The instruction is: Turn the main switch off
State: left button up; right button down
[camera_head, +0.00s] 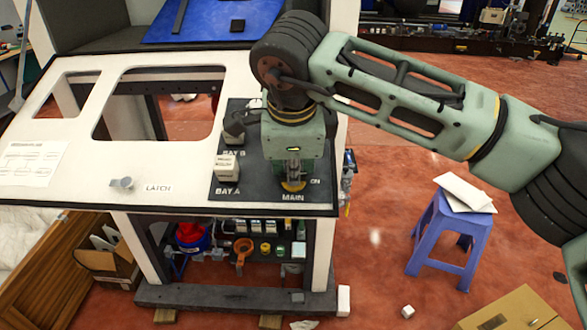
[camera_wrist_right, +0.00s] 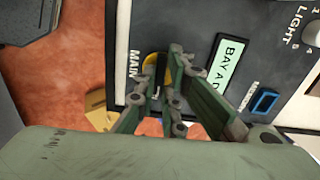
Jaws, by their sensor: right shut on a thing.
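The main switch (camera_head: 293,186) has a yellow base and sits on the dark panel (camera_head: 236,192) above the MAIN label, with ON printed to its right. My right gripper (camera_head: 293,172) reaches down over it from above and is shut on the switch's handle. In the right wrist view my gripper's fingers (camera_wrist_right: 162,88) are close together at the switch, and part of the yellow base (camera_wrist_right: 151,70) shows beside the MAIN label. The handle itself is mostly hidden by the fingers. My left gripper is not in view.
A LATCH knob (camera_head: 122,184) is further left on the white top. A blue stool (camera_head: 446,238) stands on the floor at right.

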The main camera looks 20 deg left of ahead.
jog(key=n, duration=0.8)
jog(key=n+p, duration=0.1)
jog(key=n, duration=0.4)
jog(key=shift+n+p, duration=0.4)
jog(key=shift+n, duration=1.8)
jog(key=c, duration=1.8)
grip_release()
jog(key=shift+c, duration=0.2)
